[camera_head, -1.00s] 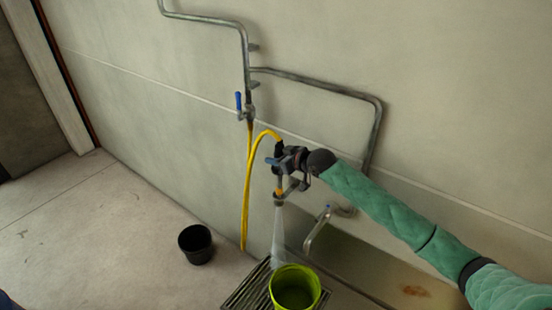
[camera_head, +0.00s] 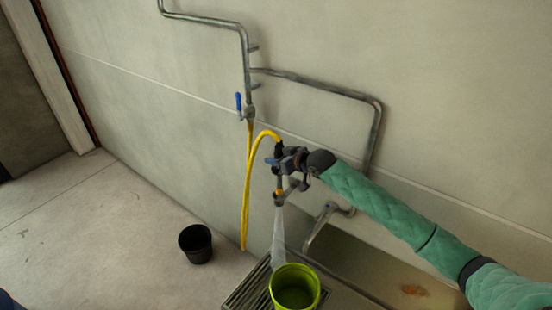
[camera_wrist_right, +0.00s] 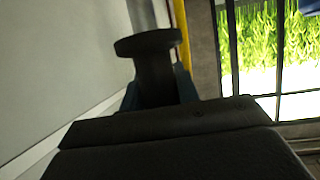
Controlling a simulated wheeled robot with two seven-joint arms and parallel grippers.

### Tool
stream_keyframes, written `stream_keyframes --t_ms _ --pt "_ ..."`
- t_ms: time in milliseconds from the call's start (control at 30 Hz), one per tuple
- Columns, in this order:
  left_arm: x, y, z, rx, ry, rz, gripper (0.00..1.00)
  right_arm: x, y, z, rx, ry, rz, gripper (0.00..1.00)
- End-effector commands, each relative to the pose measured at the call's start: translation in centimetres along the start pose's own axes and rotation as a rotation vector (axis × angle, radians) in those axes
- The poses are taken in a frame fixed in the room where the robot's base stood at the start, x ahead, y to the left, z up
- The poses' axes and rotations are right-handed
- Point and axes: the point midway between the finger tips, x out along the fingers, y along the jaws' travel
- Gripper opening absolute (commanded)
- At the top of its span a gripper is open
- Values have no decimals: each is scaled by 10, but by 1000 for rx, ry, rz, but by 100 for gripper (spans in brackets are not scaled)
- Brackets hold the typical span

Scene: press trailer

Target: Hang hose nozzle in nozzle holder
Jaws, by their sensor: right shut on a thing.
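The hose nozzle (camera_head: 279,193) is on the end of a yellow hose (camera_head: 248,185) and points down. A pale spray comes from it towards the green bucket (camera_head: 294,290). My right gripper (camera_head: 284,168) is shut on the nozzle, in front of the wall and above the drain grate. In the right wrist view a dark flanged part (camera_wrist_right: 155,65), which looks like part of the nozzle, stands between the jaws. I cannot make out the nozzle holder for certain. My left gripper is not in view.
A black bucket (camera_head: 196,243) stands on the floor to the left. A metal sink (camera_head: 375,270) with a tap (camera_head: 318,226) is at the lower right. Metal pipes (camera_head: 315,82) and a blue-handled valve (camera_head: 239,103) are on the wall.

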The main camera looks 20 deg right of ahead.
Motion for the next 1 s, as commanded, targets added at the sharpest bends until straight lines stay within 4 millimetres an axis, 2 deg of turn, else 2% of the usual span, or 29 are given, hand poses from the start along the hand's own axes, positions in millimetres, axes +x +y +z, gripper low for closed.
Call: stream_keyframes --t_ms 467,1000 --pt "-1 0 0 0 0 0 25 0 0 1 0 1 0 8" --pt "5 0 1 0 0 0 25 7 0 16 0 1 0 8"
